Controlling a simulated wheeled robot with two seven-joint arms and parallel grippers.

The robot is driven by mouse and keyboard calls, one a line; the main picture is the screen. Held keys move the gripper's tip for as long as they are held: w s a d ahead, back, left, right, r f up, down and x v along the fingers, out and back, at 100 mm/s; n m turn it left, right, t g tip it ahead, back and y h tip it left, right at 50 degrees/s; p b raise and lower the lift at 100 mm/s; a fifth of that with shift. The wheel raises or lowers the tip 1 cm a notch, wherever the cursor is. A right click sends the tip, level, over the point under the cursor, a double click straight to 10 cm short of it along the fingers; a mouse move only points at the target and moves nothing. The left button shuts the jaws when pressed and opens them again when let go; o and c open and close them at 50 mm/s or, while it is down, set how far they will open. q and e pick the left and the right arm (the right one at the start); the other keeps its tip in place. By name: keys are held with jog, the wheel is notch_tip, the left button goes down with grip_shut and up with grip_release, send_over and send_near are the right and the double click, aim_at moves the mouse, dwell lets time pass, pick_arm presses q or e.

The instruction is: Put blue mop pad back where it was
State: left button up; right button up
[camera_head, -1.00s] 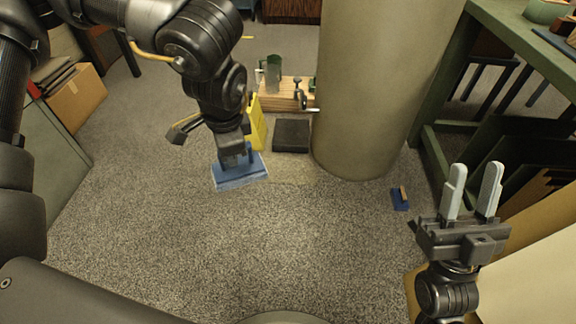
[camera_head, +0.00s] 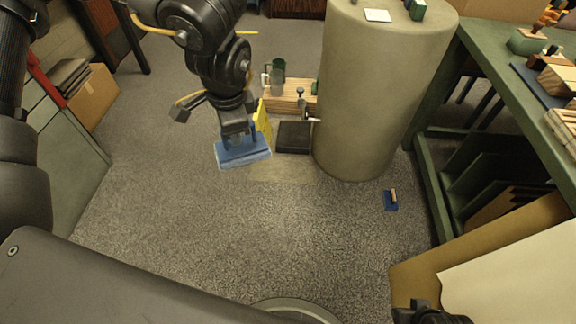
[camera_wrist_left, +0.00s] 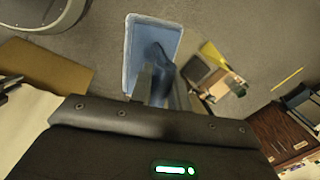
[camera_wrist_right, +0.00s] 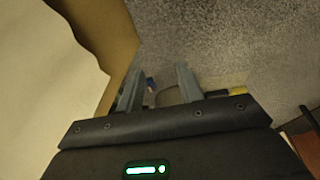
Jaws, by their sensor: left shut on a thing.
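The blue mop pad (camera_head: 243,152) is a flat blue rectangle with a paler edge, seen left of the pillar. My left gripper (camera_head: 239,136) points down and is shut on the top of it. In the left wrist view the pad (camera_wrist_left: 150,35) shows beyond the fingers (camera_wrist_left: 160,85); whether it touches the floor I cannot tell. My right gripper is mostly below the frame in the head view. In the right wrist view its fingers (camera_wrist_right: 160,90) stand apart with nothing between them.
A yellow object (camera_head: 263,120), a black block (camera_head: 294,137) and a wooden crate (camera_head: 288,97) stand beside the round pillar (camera_head: 375,90). A small blue tool (camera_head: 391,200) lies right of the pillar's foot. A green bench (camera_head: 500,65) stands right. Central carpet is clear.

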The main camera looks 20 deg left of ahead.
pick_arm(q)
jog(key=shift+d, duration=0.3)
jog(key=shift+a, duration=0.1)
jog(key=shift+a, duration=0.1)
